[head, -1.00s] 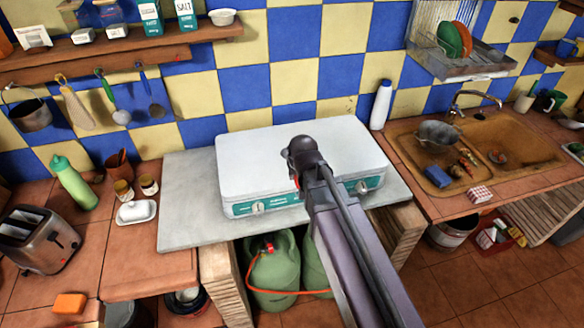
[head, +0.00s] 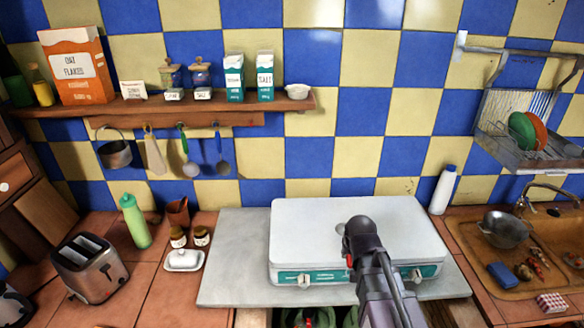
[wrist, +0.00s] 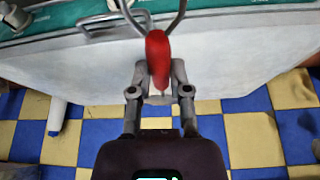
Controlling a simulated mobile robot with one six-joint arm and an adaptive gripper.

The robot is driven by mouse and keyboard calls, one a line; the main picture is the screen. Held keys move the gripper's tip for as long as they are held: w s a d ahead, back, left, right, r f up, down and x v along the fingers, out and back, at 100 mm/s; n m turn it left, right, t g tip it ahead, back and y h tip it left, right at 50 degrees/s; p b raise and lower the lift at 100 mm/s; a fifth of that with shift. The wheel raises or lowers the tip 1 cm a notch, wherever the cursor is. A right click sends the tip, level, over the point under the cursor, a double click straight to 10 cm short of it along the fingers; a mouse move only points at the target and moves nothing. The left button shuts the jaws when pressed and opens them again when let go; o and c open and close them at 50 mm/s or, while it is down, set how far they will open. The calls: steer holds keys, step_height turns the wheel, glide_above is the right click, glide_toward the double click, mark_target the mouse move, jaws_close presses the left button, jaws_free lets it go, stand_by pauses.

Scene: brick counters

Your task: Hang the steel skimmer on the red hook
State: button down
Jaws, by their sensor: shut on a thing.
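My gripper (wrist: 160,82) is shut on a red handle, which I take to be that of the steel skimmer (wrist: 158,55). Two metal wires spread from the handle toward the top edge of the wrist view; the rest of it is out of frame. In the head view my gripper (head: 352,258) is over the right half of the white stove, its fingers mostly hidden by my wrist. A wooden hook rail (head: 240,119) runs under the wall shelf at left. A pot, a pale board, a green-handled ladle and a blue-handled utensil hang there. I cannot make out a red hook.
The shelf (head: 140,107) above the rail holds boxes and jars. The white stove (head: 330,235) stands below it. A toaster (head: 92,265), green bottle (head: 135,220) and small jars stand at left. A white bottle (head: 444,190) and the sink (head: 515,265) are at right.

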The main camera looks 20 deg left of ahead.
steer(key=shift+f, duration=0.15)
stand_by(0.3)
steer(key=shift+f+b, duration=0.8)
steer(key=shift+b, duration=0.15)
stand_by(0.3)
steer(key=shift+a, duration=0.3)
steer(key=shift+s+a+r, duration=0.1)
steer(key=shift+s+a, duration=0.15)
steer(key=shift+a, duration=0.2)
